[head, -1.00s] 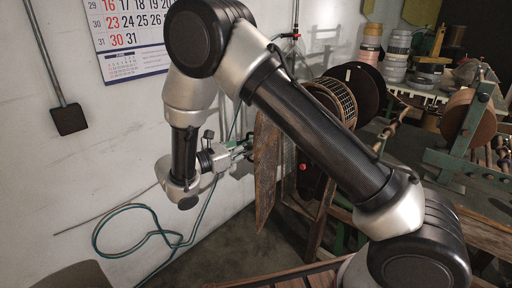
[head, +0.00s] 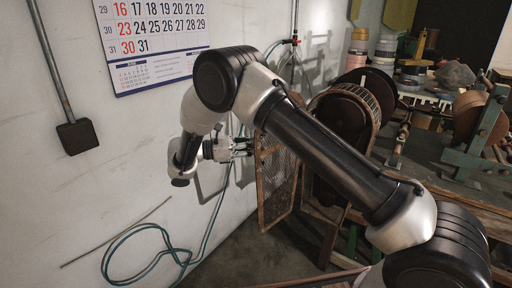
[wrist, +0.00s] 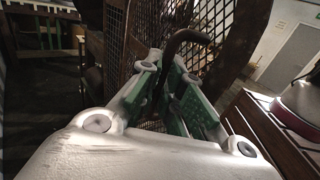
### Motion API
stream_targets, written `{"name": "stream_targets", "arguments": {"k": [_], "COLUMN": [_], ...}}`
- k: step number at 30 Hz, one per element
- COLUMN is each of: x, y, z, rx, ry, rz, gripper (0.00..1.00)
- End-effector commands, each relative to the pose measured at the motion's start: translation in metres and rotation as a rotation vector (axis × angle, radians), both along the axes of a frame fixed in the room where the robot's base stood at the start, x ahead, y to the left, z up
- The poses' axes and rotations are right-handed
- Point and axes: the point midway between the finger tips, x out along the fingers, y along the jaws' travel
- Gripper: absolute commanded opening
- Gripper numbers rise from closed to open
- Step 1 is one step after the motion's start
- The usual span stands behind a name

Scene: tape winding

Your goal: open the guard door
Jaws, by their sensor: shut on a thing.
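The guard door (head: 278,185) is a rust-brown frame with wire mesh. In the head view it stands swung out from the winding machine (head: 345,115), its mesh face showing at an angle. My gripper (head: 246,147) is at the door's upper left edge. In the wrist view, my gripper's green-padded fingers (wrist: 182,108) are closed around a dark curved handle (wrist: 183,38), with the door's mesh (wrist: 148,40) just beyond. The exact contact between pads and handle is partly hidden.
The white wall (head: 100,180) with a calendar (head: 150,40) is close on the left of my arm. A green hose (head: 135,232) lies along the wall and floor. A wooden bench (head: 455,195) stands to the right. Some floor is clear below the door.

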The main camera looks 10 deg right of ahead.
Motion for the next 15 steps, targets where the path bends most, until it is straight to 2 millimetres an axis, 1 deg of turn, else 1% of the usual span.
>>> {"name": "stream_targets", "arguments": {"k": [9, 10, 13, 14, 15], "x": [-0.0002, -0.0002, -0.0001, -0.0001, -0.0001], "y": [-0.0003, -0.0003, -0.0003, -0.0003, -0.0003], "z": [-0.0006, -0.0006, -0.0004, -0.0004, -0.0003], "rx": [-0.001, -0.001, 0.0, 0.0, 0.0], "ry": [0.004, 0.004, 0.003, 0.002, 0.002], "rz": [-0.001, -0.001, -0.001, -0.001, -0.001], "gripper": [0.0, 0.1, 0.28, 0.3, 0.3]}}
